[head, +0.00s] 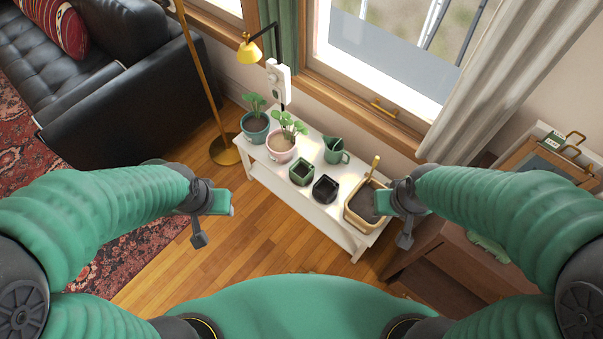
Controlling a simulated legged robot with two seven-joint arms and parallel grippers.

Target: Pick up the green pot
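A small square green pot (302,172) stands upright on the white bench, open at the top with a dark inside. A round teal-green pot (256,132) holding a leafy plant stands at the bench's far left end. My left gripper (212,215) is in front of the bench's left part, apart from the pots. My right gripper (405,215) is by the bench's right end, close to the tan basket in the picture. I see nothing held in either gripper. Their fingers are too small and angled to show whether they are open.
The white bench (268,176) also bears a pink plant pot (281,147), a black square pot (325,189), a green watering can (335,150) and a tan basket (352,205). A floor lamp (224,150) stands left. A brown cabinet (440,265) is right. Wooden floor (270,245) in front is clear.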

